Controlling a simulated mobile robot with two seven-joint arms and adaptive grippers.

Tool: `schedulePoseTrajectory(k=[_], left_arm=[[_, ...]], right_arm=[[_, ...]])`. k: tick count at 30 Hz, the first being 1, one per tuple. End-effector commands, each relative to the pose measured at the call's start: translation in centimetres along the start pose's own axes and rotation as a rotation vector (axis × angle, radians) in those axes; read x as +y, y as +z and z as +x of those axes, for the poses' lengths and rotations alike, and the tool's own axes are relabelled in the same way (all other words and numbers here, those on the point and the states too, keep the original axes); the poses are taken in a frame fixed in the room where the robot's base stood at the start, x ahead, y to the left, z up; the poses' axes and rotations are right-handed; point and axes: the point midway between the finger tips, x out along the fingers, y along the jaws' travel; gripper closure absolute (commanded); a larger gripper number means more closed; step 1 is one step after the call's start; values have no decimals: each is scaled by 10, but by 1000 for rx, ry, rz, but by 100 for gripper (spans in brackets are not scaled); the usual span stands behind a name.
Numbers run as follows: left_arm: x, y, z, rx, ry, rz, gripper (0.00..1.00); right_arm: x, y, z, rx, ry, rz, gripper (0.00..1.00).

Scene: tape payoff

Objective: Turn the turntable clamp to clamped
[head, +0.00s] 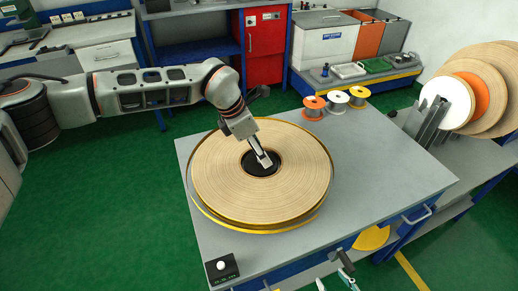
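A wide tan tape roll (216,172) lies flat on a round turntable with a yellow rim (255,228), on the grey table. My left gripper (264,159) points down at the black hub (256,170) in the middle of the roll. Its fingertips are at the hub, too small to tell whether they are open or shut on anything. The clamp cannot be made out apart from the gripper and the hub. Parts of my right gripper (342,268) show at the bottom edge, in front of the table and away from the roll. It is mostly cut off.
A black box with a white button (221,266) sits at the table's front left corner. Orange, white and yellow spools (337,102) stand at the back right. Large discs (490,80) lean on a side rack at the right. The table's right part is clear.

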Motion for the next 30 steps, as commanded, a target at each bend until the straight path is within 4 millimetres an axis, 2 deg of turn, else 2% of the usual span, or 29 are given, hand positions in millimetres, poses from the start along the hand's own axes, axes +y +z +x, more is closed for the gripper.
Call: schedulePoseTrajectory(k=[4,7,15,21,25,30], left_arm=[[0,0,-7,-1,1,0,44],[1,1,-20,-2,1,0,44],[1,1,-74,-2,3,1,44],[1,0,-106,0,2,0,44],[0,0,-116,0,1,0,44],[0,0,-120,1,-1,0,44]], right_arm=[[0,2,0,-3,-1,-2,60],[0,1,0,-2,-1,-1,60],[0,0,0,-1,0,0,60],[0,0,0,-1,0,0,60],[0,0,0,-1,0,0,60],[0,0,0,-1,0,0,60]])
